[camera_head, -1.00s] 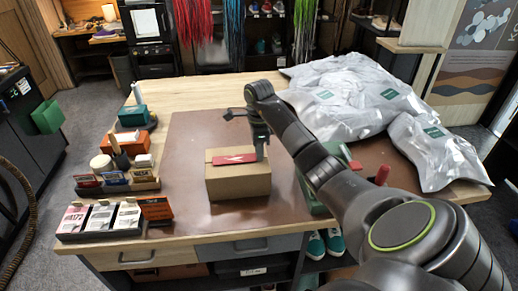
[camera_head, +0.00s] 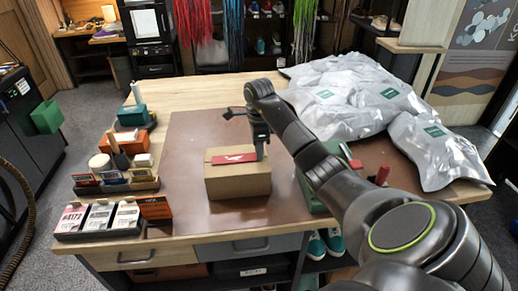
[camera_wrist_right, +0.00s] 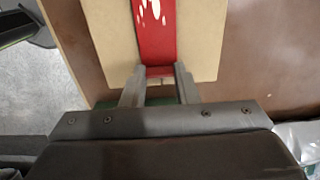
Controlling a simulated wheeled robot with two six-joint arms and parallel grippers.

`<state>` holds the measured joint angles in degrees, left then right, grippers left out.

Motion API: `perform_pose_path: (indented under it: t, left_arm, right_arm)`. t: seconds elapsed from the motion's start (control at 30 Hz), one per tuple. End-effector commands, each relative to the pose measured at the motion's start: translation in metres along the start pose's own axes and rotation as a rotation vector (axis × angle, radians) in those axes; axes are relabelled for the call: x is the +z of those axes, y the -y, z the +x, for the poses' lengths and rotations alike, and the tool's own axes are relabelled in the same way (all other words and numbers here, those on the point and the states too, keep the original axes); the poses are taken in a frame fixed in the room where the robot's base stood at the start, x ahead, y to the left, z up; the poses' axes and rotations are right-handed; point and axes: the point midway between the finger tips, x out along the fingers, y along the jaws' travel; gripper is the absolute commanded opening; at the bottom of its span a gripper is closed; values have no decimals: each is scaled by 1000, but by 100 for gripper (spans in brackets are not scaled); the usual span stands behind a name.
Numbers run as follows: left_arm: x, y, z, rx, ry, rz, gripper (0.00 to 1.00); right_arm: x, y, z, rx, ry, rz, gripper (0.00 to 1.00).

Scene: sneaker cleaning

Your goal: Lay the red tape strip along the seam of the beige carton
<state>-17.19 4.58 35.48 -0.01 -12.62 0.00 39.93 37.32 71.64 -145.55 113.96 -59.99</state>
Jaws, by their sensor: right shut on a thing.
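The beige carton (camera_head: 238,183) stands closed on the brown mat in the middle of the table. The red tape strip (camera_head: 234,158) with white marks lies on or just over the carton's top, running left to right. It also shows in the right wrist view (camera_wrist_right: 155,30), running away from the fingers over the carton top (camera_wrist_right: 200,30). My right gripper (camera_head: 260,153) is at the carton's right edge, shut on the near end of the strip; its fingers (camera_wrist_right: 160,75) flank that end. I cannot tell whether the strip touches the carton along its length. My left gripper is not in view.
Grey bags (camera_head: 350,95) cover the back right. The mat is clear around the carton's left.

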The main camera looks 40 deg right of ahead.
Motion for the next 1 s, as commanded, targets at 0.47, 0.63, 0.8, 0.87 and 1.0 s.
perform_pose_path:
  t: [0.47,0.63,0.8,0.87,1.0]
  left_arm:
    - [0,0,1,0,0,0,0]
    - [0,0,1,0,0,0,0]
    - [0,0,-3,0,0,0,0]
    - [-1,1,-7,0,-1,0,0]
    - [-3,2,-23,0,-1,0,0]
  right_arm:
    - [0,0,0,-1,0,0,52]
    - [0,0,0,-1,0,0,52]
    - [-2,0,-6,-1,0,2,52]
    - [-5,1,-12,-2,0,4,52]
    - [-16,3,-38,-3,-1,12,52]
